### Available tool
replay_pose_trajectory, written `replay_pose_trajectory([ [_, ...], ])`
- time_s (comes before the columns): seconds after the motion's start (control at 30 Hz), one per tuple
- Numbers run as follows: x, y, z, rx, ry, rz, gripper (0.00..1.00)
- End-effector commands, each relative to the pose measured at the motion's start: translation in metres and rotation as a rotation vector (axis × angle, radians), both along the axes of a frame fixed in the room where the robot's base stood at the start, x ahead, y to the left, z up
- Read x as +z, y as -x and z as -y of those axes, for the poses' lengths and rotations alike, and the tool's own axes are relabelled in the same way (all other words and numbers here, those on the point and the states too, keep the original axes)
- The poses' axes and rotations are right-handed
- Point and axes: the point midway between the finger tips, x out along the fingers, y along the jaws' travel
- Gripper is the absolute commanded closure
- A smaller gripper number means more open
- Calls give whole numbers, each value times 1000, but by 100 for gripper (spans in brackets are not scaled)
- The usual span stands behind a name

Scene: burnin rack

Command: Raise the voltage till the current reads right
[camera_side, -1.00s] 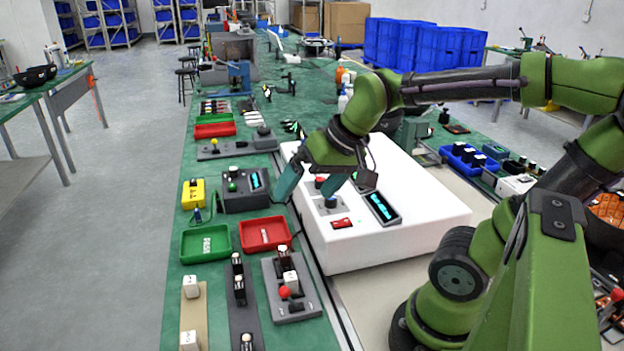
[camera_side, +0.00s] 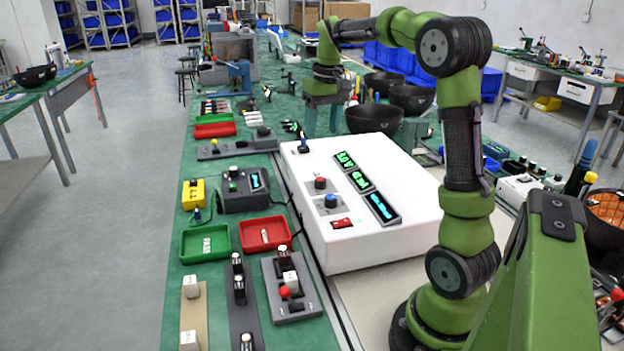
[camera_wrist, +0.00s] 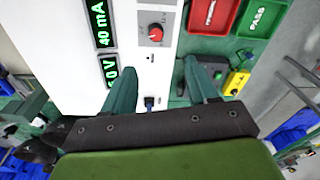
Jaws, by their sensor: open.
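The white supply box (camera_side: 400,240) has a red knob (camera_side: 320,183), a blue knob (camera_side: 331,201) and a red switch (camera_side: 341,223) on top. In the wrist view the red knob (camera_wrist: 156,33) is ahead of my fingers. The current display (camera_wrist: 101,22) reads 40 mA. The voltage display (camera_wrist: 110,70) is partly cut off; ".0 V" shows. A third display (camera_side: 382,208) glows cyan, too small to read. My gripper (camera_side: 322,130) is open and empty over the far end of the box, apart from both knobs.
A red tray (camera_side: 265,234) and a green PASS tray (camera_side: 205,242) lie left of the box. A dark meter unit (camera_side: 245,190) and a yellow block (camera_side: 193,194) stand behind them. Black bowls (camera_side: 374,119) stand behind the box. Its top is otherwise clear.

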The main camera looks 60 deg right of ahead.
Motion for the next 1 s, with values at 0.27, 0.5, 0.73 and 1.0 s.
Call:
replay_pose_trajectory([
  [0.27, 27, -1, 15, 115, -32, -67, 42],
  [0.5, 1, -1, 11, 133, -41, -70, 42],
  [0.73, -49, -2, 9, 133, -41, -70, 42],
  [1.0, -105, -3, 6, 133, -41, -69, 42],
])
